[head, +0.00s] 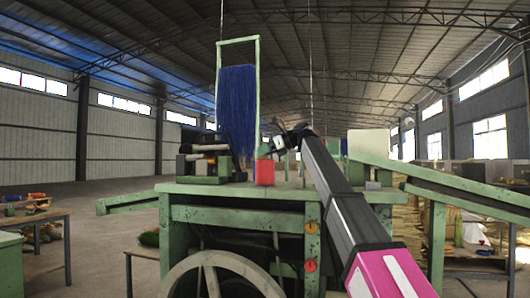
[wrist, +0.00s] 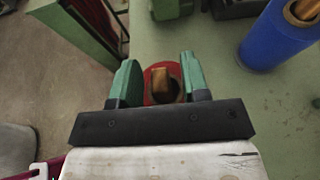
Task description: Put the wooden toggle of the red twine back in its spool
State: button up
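The red twine spool (head: 264,172) stands on the green machine table (head: 240,189) in the head view. In the wrist view the red spool (wrist: 150,74) shows between my fingers, seen from above. Its wooden toggle (wrist: 162,80) is at the spool's dark centre opening; how deep it sits, I cannot tell. My gripper (wrist: 160,72) has two green fingers, one on each side of the toggle, with a gap on both sides. It is open and holds nothing that I can see. In the head view my gripper (head: 272,148) is just above the red spool.
A blue spool (wrist: 272,38) with a wooden piece in its top stands to the right in the wrist view. A green frame with blue bristles (head: 237,110) rises behind the table. Clamp machinery (head: 205,158) stands left of the red spool.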

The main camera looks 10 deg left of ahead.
jog(key=shift+r, duration=0.15)
jog(key=w+v, duration=0.1)
jog(key=v, duration=1.1)
jog(key=shift+s, duration=0.45)
